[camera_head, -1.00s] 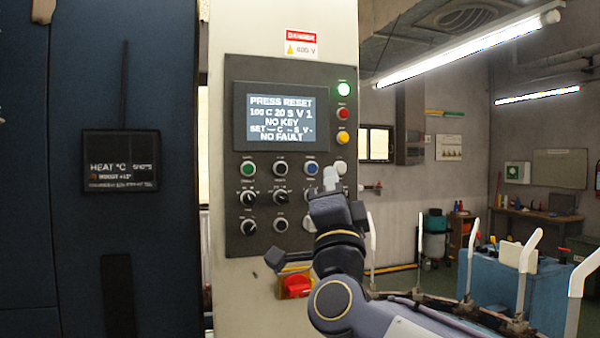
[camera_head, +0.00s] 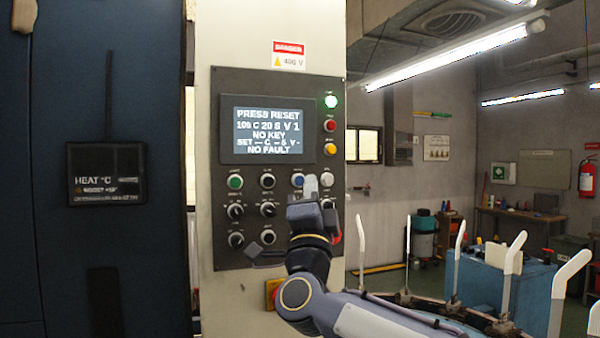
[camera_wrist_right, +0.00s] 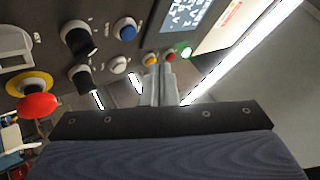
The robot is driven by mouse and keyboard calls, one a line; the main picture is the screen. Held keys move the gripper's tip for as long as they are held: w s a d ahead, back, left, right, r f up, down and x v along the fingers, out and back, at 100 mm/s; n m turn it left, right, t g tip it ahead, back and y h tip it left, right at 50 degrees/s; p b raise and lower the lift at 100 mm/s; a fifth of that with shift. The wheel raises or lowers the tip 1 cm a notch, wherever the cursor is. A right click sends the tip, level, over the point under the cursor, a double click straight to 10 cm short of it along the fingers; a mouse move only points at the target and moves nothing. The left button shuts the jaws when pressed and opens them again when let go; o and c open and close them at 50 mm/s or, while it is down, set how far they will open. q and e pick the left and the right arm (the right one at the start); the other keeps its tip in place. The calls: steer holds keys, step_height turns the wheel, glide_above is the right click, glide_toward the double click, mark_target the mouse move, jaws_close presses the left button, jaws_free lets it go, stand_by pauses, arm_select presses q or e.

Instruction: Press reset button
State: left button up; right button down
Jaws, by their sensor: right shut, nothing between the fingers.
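The grey control panel (camera_head: 215,215) stands ahead on a pale column. Its screen (camera_head: 267,130) reads PRESS RESET and NO FAULT. The lower panel has a green button (camera_head: 235,181), a blue button (camera_head: 297,179), a white button (camera_head: 326,179) and black knobs. I cannot read which is marked reset. My right gripper (camera_head: 312,186) is shut and empty, its fingertips in front of the panel between the blue and white buttons. In the wrist view the fingers (camera_wrist_right: 162,85) point at the panel, right of the white button (camera_wrist_right: 119,64) and blue button (camera_wrist_right: 125,28); contact cannot be told. My left gripper is out of view.
A lit green lamp (camera_head: 330,101), a red button (camera_head: 330,125) and a yellow button (camera_head: 330,148) line the panel's right edge. A red emergency stop (camera_wrist_right: 38,105) sits lower on the column. A blue cart (camera_head: 490,285) with white posts stands at right.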

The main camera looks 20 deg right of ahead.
mark_target(300, 181)
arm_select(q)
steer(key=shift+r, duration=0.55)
arm_select(e)
steer(key=w, duration=0.3)
steer(key=shift+w+d, duration=0.1)
steer(key=shift+w, duration=0.2)
steer(key=shift+w, duration=0.1)
stand_by(1.2)
steer(key=shift+w, duration=0.3)
steer(key=shift+w, duration=0.4)
stand_by(0.7)
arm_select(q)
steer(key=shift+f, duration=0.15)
arm_select(e)
steer(key=shift+s, duration=0.1)
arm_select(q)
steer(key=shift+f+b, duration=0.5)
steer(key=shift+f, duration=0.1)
arm_select(e)
steer(key=shift+s, duration=0.7)
